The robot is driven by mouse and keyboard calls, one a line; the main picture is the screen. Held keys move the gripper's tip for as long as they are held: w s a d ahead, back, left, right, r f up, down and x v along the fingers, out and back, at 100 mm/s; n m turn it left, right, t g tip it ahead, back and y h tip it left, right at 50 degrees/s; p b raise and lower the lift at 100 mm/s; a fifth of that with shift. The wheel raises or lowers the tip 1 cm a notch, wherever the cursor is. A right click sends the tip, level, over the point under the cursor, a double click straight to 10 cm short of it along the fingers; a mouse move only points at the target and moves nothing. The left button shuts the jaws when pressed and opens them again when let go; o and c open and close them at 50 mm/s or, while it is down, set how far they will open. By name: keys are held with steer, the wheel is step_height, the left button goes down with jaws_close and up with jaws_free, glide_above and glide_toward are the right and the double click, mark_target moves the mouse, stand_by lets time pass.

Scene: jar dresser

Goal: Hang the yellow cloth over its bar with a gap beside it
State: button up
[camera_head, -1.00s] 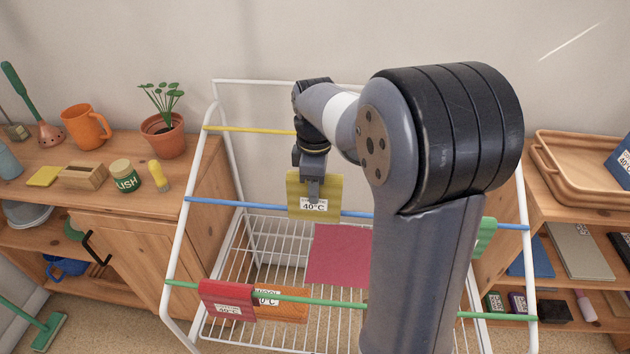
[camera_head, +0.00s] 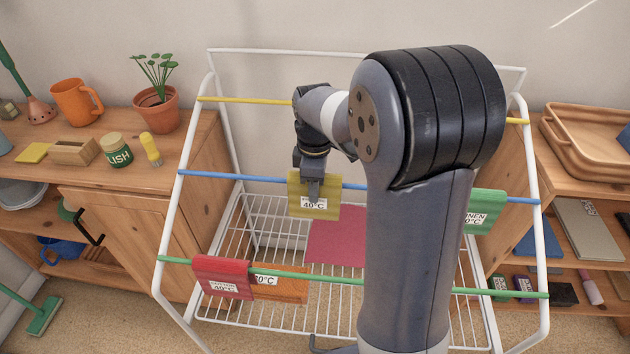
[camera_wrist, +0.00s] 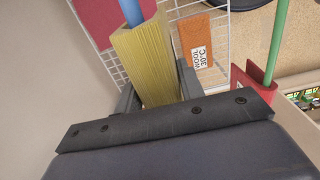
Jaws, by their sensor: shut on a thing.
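The yellow cloth (camera_head: 327,208) with a 40°C label is at the blue bar (camera_head: 240,178), in the left-middle part of the drying rack. My gripper (camera_head: 313,190) is above it, shut on it. In the head view the cloth covers the bar, which meets it near its top edge. In the wrist view the folded yellow cloth (camera_wrist: 150,60) is between the fingers and the blue bar (camera_wrist: 131,12) comes out from its far end. Whether the bar bears the cloth cannot be told. The yellow bar (camera_head: 245,100) is higher and farther back, bare where visible.
A green cloth (camera_head: 486,210) hangs right on the blue bar, partly behind my arm. A red cloth (camera_head: 222,277) hangs on the green bar (camera_head: 330,278), beside an orange cloth (camera_head: 290,288). A crimson cloth (camera_head: 335,238) is below the yellow one. The blue bar left of the yellow cloth is clear.

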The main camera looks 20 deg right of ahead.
steer(key=shift+f, duration=0.15)
steer(key=o, duration=0.9)
steer(key=shift+c, duration=0.2)
step_height(320, 180, up, 7)
steer(key=p, duration=0.6)
steer(key=shift+f, duration=0.1)
step_height(320, 180, down, 7)
steer(key=b, duration=0.6)
steer(key=shift+r, duration=0.3)
